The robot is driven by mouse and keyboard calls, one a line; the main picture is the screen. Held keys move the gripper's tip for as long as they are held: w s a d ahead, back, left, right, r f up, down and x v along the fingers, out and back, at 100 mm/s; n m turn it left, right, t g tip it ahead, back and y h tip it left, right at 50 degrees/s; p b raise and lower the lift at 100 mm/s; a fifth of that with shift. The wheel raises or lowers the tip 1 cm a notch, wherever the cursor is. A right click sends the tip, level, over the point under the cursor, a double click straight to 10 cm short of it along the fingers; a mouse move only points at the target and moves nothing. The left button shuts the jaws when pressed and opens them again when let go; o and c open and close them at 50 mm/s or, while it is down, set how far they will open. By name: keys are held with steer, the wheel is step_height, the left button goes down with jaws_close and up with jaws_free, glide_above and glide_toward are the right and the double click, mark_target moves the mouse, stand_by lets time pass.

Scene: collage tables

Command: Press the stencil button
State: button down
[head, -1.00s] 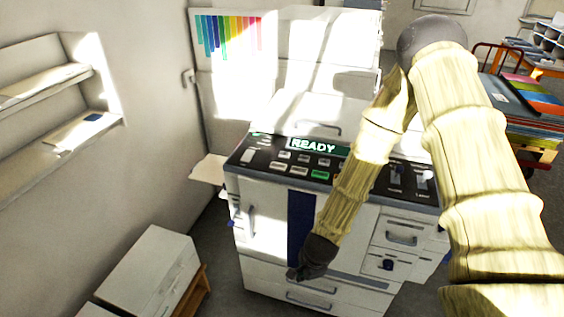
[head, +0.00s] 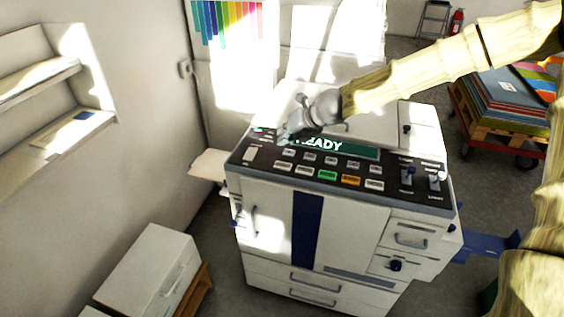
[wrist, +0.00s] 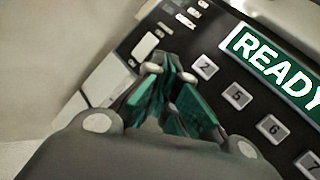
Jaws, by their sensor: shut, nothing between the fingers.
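The control panel (head: 330,172) on top of the white machine holds several keys and a lit READY display (head: 335,147). No stencil label is readable, so I cannot tell which key is the stencil button. A green key (head: 327,175) and an orange key (head: 351,180) sit in the front row. A larger white key (head: 250,153) is at the panel's left; it also shows in the wrist view (wrist: 145,45). My gripper (head: 284,135) is shut and empty over the panel's left part, partly covering the display. In the wrist view its fingertips (wrist: 172,72) are between the white key and key 2 (wrist: 205,66); contact cannot be told.
Switches (head: 422,178) stand at the panel's right end. A side tray (head: 210,165) juts from the machine's left. A low white cabinet (head: 150,268) stands front left. A loaded pallet (head: 505,110) is at right.

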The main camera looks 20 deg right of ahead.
mark_target(285, 164)
steer(key=shift+w+d+r+m, duration=0.15)
steer(key=shift+w+r, duration=0.05)
steer(key=shift+r, duration=0.2)
steer(key=shift+w+d+r+m, duration=0.1)
steer(key=shift+w+r+m, duration=0.05)
steer(key=shift+r, duration=0.2)
steer(key=shift+f, duration=0.15)
step_height(285, 164, down, 9)
steer(key=b, duration=0.8)
steer(key=shift+r, duration=0.2)
steer(key=shift+f, duration=0.15)
stand_by(0.7)
steer(key=shift+f+b, duration=0.25)
steer(key=shift+b, duration=0.1)
steer(key=shift+f+b, duration=0.35)
steer(key=shift+f, duration=0.05)
stand_by(0.8)
steer(key=shift+r, duration=0.1)
steer(key=shift+r+p, duration=0.75)
